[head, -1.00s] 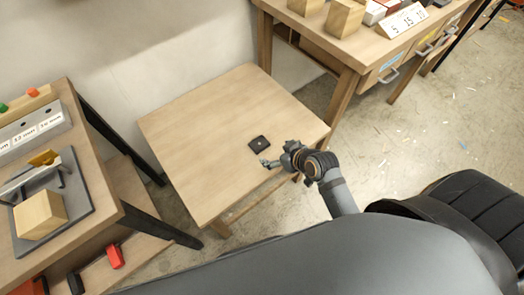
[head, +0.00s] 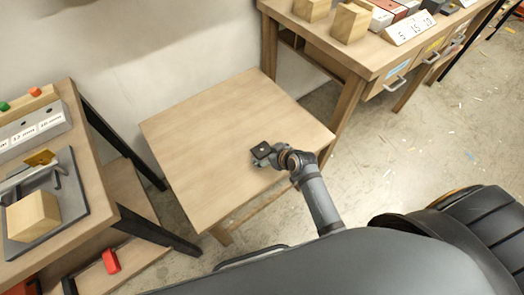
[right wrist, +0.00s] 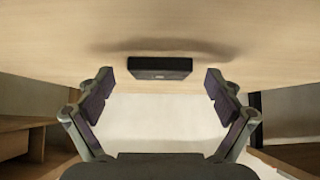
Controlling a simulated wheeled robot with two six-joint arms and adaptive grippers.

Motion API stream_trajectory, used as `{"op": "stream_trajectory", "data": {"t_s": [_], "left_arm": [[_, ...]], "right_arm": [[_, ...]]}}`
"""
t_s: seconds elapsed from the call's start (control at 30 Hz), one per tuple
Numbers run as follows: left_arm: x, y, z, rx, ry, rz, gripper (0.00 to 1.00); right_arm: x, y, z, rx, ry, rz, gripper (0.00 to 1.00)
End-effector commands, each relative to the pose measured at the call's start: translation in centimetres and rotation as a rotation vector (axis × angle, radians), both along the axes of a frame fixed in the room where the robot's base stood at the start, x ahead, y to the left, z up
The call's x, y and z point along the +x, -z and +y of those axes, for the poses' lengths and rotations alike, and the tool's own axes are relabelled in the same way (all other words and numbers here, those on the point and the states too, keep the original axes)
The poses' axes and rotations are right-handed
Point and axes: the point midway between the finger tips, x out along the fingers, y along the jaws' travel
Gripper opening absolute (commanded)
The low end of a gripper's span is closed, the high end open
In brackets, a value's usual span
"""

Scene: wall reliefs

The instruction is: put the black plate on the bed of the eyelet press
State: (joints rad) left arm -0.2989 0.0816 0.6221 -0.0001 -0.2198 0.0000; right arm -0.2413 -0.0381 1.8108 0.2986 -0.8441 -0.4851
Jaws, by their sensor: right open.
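The black plate (head: 261,150) is a small dark square with a light spot, on the low wooden table in the middle of the head view. In the right wrist view the plate (right wrist: 160,67) lies just ahead, between the lines of my two fingertips. My right gripper (head: 262,159) is at the plate in the head view; the right wrist view shows its fingers (right wrist: 160,84) open on either side, with gaps to the plate. A grey-based device with a yellow part (head: 42,158), possibly the eyelet press, stands on the left bench. My left gripper is not in view.
The low table (head: 200,150) is otherwise bare. A wooden block (head: 33,217) sits on the grey base at left. A workbench with drawers (head: 375,55) stands at the back right, carrying blocks and a number sign (head: 408,27). A red object (head: 111,261) is on the left bench's lower shelf.

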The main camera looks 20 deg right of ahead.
Motion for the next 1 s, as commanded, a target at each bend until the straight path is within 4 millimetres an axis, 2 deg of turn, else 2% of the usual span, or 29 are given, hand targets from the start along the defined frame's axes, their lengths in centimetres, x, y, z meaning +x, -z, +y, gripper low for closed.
{"op": "stream_trajectory", "data": {"t_s": [0.07, 0.5, 0.53, 0.57, 0.83, 1.0], "left_arm": [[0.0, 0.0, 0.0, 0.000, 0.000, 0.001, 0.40], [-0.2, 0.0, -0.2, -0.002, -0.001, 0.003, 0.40], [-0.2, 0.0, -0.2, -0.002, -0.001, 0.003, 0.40], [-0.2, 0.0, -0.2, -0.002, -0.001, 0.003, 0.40], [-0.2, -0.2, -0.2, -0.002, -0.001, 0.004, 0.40], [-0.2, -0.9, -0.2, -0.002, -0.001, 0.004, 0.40]], "right_arm": [[0.0, 0.0, 0.0, 0.000, 0.000, 0.000, 0.92], [-0.1, 0.0, 0.0, 0.000, 0.000, 0.001, 0.34], [0.0, 0.0, 0.0, 0.000, 0.000, 0.000, 0.34], [0.0, 0.0, 0.0, 0.000, 0.000, 0.000, 0.29], [0.0, -0.7, 0.0, 0.000, 0.000, 0.000, 0.29], [0.1, -3.4, 0.0, 0.000, 0.001, -0.003, 0.29]]}}
